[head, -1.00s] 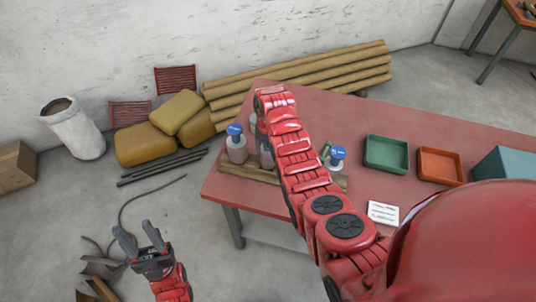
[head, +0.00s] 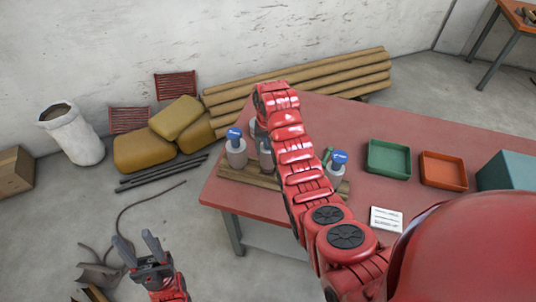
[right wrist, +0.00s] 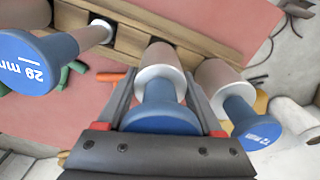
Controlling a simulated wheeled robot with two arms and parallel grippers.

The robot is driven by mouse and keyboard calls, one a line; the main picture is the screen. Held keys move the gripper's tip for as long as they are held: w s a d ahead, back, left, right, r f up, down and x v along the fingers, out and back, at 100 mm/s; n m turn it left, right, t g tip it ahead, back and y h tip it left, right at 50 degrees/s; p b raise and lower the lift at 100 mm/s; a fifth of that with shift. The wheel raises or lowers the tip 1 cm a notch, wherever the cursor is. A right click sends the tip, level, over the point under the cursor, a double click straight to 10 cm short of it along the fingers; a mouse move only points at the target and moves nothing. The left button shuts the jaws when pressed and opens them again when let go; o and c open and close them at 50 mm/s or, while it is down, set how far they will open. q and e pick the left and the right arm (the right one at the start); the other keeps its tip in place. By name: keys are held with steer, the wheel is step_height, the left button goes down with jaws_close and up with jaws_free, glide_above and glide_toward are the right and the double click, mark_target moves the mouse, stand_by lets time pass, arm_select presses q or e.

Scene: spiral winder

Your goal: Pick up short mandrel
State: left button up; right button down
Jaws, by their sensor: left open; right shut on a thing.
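My right gripper (right wrist: 158,95) is shut on a pale cylindrical mandrel with a blue end (right wrist: 162,108), between two other mandrels. The mandrel at left (right wrist: 30,62) has a large blue end with a printed mm size; the one at right (right wrist: 240,108) is also marked. In the head view my right arm hides the gripper and most of the held mandrel. A mandrel (head: 236,152) stands left of the arm and another (head: 337,168) right of it, at the wooden rack (head: 240,175). I cannot tell whether the held one is clear of the rack. My left gripper (head: 137,247) is open and empty over the floor.
The red table (head: 330,115) carries a green tray (head: 388,175), an orange tray (head: 442,185), a teal box (head: 510,170) and a white card (head: 386,218). Brown poles (head: 300,85) and yellow sacks (head: 145,147) lie behind it. The table's middle is fairly clear.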

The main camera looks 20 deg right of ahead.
steer(key=s+r+p, duration=0.3)
steer(key=s+p, duration=0.1)
steer(key=s, duration=0.3)
steer(key=s+a+r+p, duration=0.1)
steer(key=s+r+p, duration=0.2)
steer(key=s+p, duration=0.2)
steer(key=shift+s+r, duration=0.35)
steer(key=shift+s, duration=1.45)
